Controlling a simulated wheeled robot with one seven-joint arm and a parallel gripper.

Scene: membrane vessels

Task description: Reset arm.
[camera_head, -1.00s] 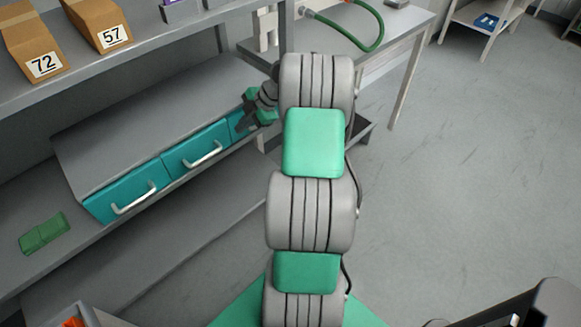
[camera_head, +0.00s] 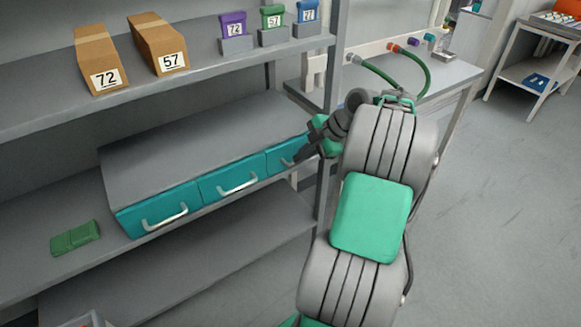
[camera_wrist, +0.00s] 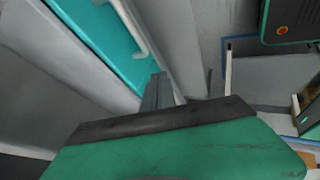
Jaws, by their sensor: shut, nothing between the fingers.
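My arm rises through the right of the head view, its green and grey links in front of the shelf unit. My gripper (camera_head: 304,154) is at the end of the arm, pointing left, near the rightmost teal drawer (camera_head: 280,158). Its fingers are dark, small in the head view and partly against the drawer front; I cannot tell whether they touch it. In the wrist view my gripper (camera_wrist: 158,90) shows its fingers together with nothing between them. A teal drawer front with a pale handle (camera_wrist: 132,30) lies beyond them, to the upper left.
Boxes marked 72 (camera_head: 100,65) and 57 (camera_head: 157,45) and several small coloured packs (camera_head: 271,17) stand on the upper shelf. A green pad (camera_head: 76,238) lies on the lower shelf. A table with hoses (camera_head: 448,75) stands behind the arm.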

